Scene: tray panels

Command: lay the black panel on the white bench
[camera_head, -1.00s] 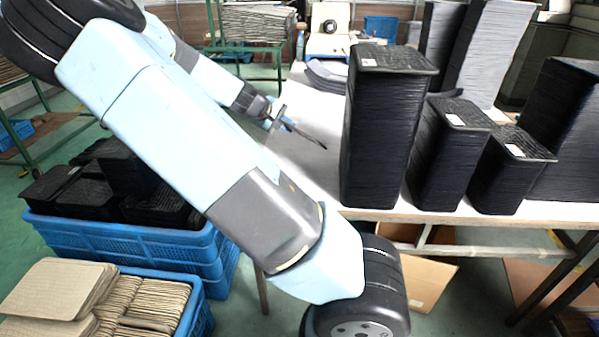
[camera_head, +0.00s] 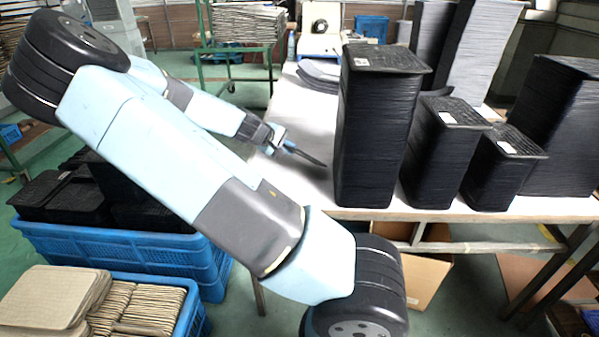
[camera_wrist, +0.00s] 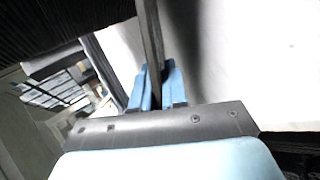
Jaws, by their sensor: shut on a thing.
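The black panel (camera_head: 309,158) is held in my gripper (camera_head: 287,147) over the near left part of the white bench (camera_head: 310,115). It shows almost edge-on as a thin dark strip, sloping down to the right. In the wrist view, the blue fingers (camera_wrist: 157,88) are shut on the panel (camera_wrist: 152,40), with the white bench top (camera_wrist: 255,55) behind it. A dark shadow lies on the bench beside the panel. I cannot tell whether the panel's lower edge touches the bench.
A tall stack of black panels (camera_head: 378,135) stands just right of the held panel, with shorter stacks (camera_head: 440,155) beyond. Curved dark sheets (camera_head: 320,75) lie farther back. Blue crates (camera_head: 130,245) stand on the floor at left. The bench top around the gripper is clear.

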